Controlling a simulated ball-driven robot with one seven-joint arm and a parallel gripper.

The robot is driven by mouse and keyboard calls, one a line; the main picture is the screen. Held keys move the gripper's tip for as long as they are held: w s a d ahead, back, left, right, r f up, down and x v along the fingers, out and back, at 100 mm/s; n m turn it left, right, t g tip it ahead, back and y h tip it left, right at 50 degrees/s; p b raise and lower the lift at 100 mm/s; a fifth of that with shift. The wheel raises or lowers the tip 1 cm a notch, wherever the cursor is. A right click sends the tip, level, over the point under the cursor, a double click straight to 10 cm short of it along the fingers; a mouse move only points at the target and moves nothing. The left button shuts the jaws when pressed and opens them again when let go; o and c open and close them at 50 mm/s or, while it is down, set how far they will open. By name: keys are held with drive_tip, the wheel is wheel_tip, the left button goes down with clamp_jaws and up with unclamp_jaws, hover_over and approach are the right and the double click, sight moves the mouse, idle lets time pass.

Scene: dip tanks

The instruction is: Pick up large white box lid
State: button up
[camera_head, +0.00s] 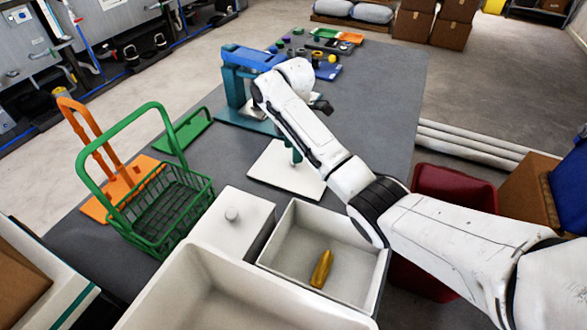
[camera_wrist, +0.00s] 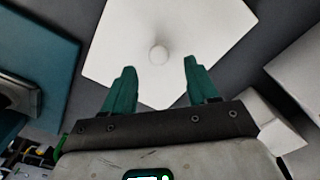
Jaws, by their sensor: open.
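The large white box lid (camera_head: 277,172) lies flat on the grey table in the head view, a square plate partly hidden by my arm. In the wrist view the lid (camera_wrist: 125,40) fills the upper middle, with a round knob (camera_wrist: 158,55) near its centre. My gripper (camera_wrist: 160,68) is open and empty, its two teal fingers pointing toward the knob, one to each side of it. In the head view only a bit of my gripper (camera_head: 297,156) shows over the lid. I cannot tell how high the fingers are above it.
A closed white box (camera_head: 232,214) with a knobbed lid stands in front. Beside it an open white tank (camera_head: 281,235) holds a yellow piece (camera_head: 321,268). A larger open tank (camera_head: 190,285) is nearest. A green wire basket (camera_head: 160,205) stands left, a blue-teal fixture (camera_head: 232,85) behind.

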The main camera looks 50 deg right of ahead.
wheel_tip(320, 180, down, 4)
drive_tip(key=shift+d+f, duration=0.1)
drive_tip(key=shift+d, duration=0.05)
clamp_jaws()
idle(0.6)
